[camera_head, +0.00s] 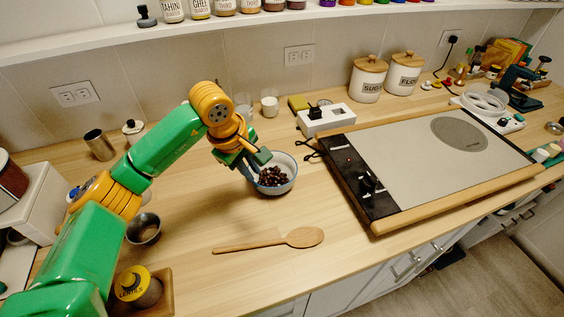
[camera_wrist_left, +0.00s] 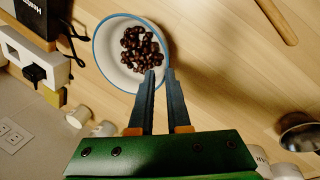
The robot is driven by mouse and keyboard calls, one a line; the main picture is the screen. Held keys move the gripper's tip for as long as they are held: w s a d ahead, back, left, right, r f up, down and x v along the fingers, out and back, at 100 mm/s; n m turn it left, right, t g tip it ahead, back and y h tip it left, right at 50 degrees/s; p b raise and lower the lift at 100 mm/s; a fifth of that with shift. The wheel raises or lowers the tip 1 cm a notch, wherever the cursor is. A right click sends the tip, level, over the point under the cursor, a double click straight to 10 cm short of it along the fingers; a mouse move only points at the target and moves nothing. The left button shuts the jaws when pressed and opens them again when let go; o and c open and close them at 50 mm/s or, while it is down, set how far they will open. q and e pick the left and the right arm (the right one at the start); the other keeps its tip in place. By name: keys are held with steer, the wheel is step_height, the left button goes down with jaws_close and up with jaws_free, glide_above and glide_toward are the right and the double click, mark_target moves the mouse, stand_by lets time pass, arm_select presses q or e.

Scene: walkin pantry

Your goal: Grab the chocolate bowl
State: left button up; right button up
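The chocolate bowl (camera_head: 291,179) is a white bowl with a blue rim, holding dark brown chocolate pieces (camera_head: 271,177). It stands upright on the wooden counter in the middle of the head view, and it also shows at the top of the left wrist view (camera_wrist_left: 108,66). My right gripper is not in view.
A wooden spoon (camera_head: 268,242) lies in front of the bowl. A cooktop (camera_head: 420,150) and a white power strip (camera_head: 326,120) are to the right. A metal bowl (camera_head: 143,229) and a lentils jar (camera_head: 137,288) are at left. Cups (camera_head: 270,104) stand behind.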

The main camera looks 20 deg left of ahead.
mark_target(256, 182)
arm_select(q)
steer(key=s+f+p, duration=0.2)
steer(key=f, duration=0.1)
steer(key=shift+d+p, duration=0.35)
steer(key=w+f, duration=0.2)
steer(key=f, duration=0.1)
steer(key=shift+w+d+f, duration=0.2)
steer(key=shift+w+d, duration=0.1)
steer(key=shift+w, duration=0.1)
steer(key=shift+s+r, duration=0.1)
steer(key=shift+s, duration=0.05)
steer(key=shift+s+r, duration=0.1)
jaws_close()
steer(key=shift+a, duration=0.1)
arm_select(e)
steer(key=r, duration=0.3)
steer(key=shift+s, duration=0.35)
arm_select(q)
jaws_free()
